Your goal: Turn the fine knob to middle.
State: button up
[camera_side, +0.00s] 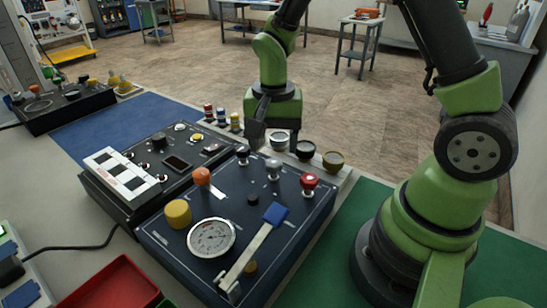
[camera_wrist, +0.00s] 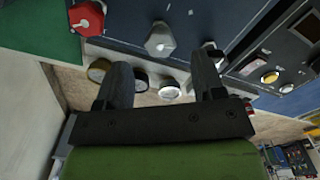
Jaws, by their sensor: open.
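No readable label shows which knob is the fine knob. On the dark blue panel (camera_side: 185,262), a dark-based knob with a pale stem (camera_side: 243,154), a grey knob (camera_side: 273,169) and a red knob (camera_side: 308,182) line the far edge. An orange knob (camera_side: 202,176), a yellow knob (camera_side: 178,213) and a small black knob (camera_side: 252,199) sit nearer. My gripper (camera_side: 274,137) is open and empty above the far edge. In the wrist view, its fingers (camera_wrist: 162,78) point towards the panel; the grey knob (camera_wrist: 160,39) lies beyond the gap, the red knob (camera_wrist: 88,17) left.
A round gauge (camera_side: 211,237) and a blue-ended lever (camera_side: 258,237) occupy the panel's near part. Several small cups, including a yellowish one (camera_side: 333,160), stand behind it. A second black control box (camera_side: 130,205) adjoins on the left.

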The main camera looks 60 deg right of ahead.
aim_at(274, 162)
jog(key=shift+f, duration=2.15)
jog(key=c, duration=0.9)
jog(key=shift+c, duration=0.2)
jog(key=shift+n, duration=0.4)
jog(key=n, duration=1)
jog(key=shift+n, duration=1.7)
